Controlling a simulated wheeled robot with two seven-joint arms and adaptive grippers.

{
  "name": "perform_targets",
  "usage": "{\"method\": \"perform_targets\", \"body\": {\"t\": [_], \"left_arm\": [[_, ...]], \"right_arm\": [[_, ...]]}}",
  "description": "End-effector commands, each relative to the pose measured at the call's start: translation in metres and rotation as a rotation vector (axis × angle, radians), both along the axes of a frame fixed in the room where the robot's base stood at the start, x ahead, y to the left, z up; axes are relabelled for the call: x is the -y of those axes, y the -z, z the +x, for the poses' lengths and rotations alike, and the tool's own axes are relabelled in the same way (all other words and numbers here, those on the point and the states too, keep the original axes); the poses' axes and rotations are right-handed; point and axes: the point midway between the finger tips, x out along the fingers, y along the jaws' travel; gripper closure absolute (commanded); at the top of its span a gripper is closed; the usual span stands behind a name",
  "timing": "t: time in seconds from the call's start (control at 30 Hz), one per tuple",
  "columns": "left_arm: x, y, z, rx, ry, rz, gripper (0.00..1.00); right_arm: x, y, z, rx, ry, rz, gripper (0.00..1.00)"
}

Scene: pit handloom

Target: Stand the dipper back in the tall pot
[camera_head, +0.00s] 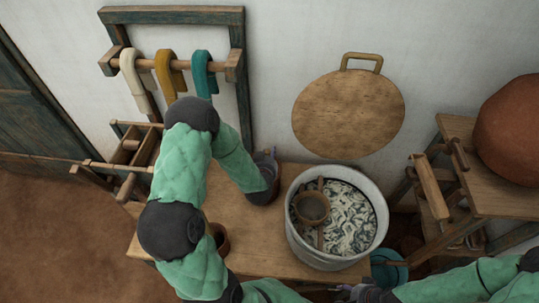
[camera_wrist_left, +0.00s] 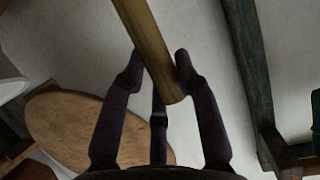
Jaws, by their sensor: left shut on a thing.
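My left gripper (camera_head: 270,157) is over the back of the low wooden table, left of the large pale pot. In the left wrist view its fingertips (camera_wrist_left: 158,72) are shut on a round wooden rod (camera_wrist_left: 150,45), which looks like the dipper's handle. The rod runs out of the top of that view; its other end is hidden. The large pale pot (camera_head: 292,235) holds pale, dark-streaked stuff, with a brown cup (camera_head: 313,207) and a stick on top. A small brown vessel (camera_head: 221,240), partly behind my left arm, stands on the table. I cannot tell which is the tall pot. My right gripper (camera_head: 352,293) shows only partly at the bottom edge.
A round wooden lid (camera_head: 348,115) leans on the wall behind the pale pot. A wooden frame (camera_head: 238,75) with hanging hanks stands behind my left arm. A wooden stand (camera_head: 500,195) with a big clay pot (camera_head: 512,128) is at the right. A teal bowl (camera_head: 389,270) sits low nearby.

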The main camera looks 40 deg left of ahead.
Motion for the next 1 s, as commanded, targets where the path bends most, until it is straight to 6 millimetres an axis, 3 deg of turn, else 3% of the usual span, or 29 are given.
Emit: {"method": "perform_targets", "body": {"t": [0.17,0.2,0.27,0.3,0.73,1.0], "left_arm": [[0.000,-0.001,0.000,0.002,0.000,0.001,1.00],[0.000,-0.001,0.000,0.002,0.000,0.001,0.61],[0.000,-0.001,0.000,0.002,0.000,0.001,0.44],[0.000,-0.001,0.000,0.001,0.000,0.000,0.42],[0.003,-0.003,-0.006,0.000,0.001,0.000,0.42],[0.022,-0.021,-0.043,0.000,0.001,0.000,0.42]], "right_arm": [[0.000,0.000,0.000,0.000,0.000,0.000,0.44],[0.000,0.000,0.000,0.000,0.000,0.000,0.44],[0.000,0.000,0.000,0.000,0.000,0.000,0.44],[0.000,0.000,0.000,0.000,0.000,0.000,0.44],[0.000,0.000,0.000,0.000,0.000,0.000,0.44],[0.000,0.000,0.000,0.000,0.000,0.000,0.44]]}}
